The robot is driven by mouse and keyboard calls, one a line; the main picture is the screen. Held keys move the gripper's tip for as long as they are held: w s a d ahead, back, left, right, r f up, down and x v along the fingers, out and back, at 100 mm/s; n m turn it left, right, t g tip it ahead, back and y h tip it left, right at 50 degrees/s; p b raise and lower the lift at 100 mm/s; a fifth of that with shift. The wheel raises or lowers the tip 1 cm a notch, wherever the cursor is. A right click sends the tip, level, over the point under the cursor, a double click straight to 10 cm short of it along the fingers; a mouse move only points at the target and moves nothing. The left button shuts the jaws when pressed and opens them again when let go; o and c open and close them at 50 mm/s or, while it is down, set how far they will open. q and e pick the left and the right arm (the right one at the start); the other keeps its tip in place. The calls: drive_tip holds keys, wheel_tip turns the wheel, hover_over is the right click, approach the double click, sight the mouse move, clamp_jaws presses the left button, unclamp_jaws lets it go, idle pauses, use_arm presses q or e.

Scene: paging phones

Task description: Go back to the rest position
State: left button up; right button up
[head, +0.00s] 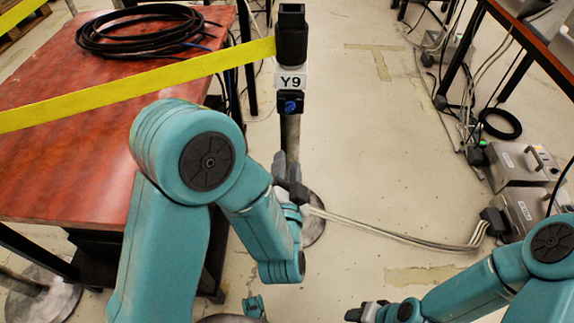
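My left arm reaches in from the left. Its small grey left gripper (290,180) is beside or in front of the lower pole of the post marked Y9 (291,130); I cannot tell whether they touch. The fingers overlap in this view, so their opening is unclear, and I see nothing held. My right gripper (366,311) is low at the bottom edge, right of centre, above the floor. It is small and partly cut off, and its opening is unclear.
The post has a black head (291,32), a yellow belt (150,82) running left, and a blue knob (290,106). A red-brown table (60,150) with coiled black cable (140,32) stands left. Grey boxes (518,165) and cables lie right. The middle floor is mostly clear.

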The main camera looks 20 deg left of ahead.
idle(0.4)
use_arm(q)
drive_tip(key=s+a+f+n+g, duration=0.1)
drive_tip(key=a+f+g, duration=0.2)
drive_tip(key=a+f, duration=0.35)
drive_tip(key=s+a+f+n+g, duration=0.1)
drive_tip(key=a+f+g, duration=0.2)
drive_tip(key=f, duration=0.7)
drive_tip(key=s+d+f+n+g+h, duration=0.2)
drive_tip(key=s+d+f+g+h, duration=0.25)
drive_tip(key=f, duration=0.45)
drive_tip(key=s+d+f+n+g+h, duration=0.35)
drive_tip(key=s+d+g, duration=0.3)
drive_tip(key=s, duration=0.45)
wheel_tip(320, 180, up, 25)
drive_tip(key=s+h+p, duration=0.1)
drive_tip(key=p, duration=2.4)
drive_tip(key=shift+s+d, duration=0.15)
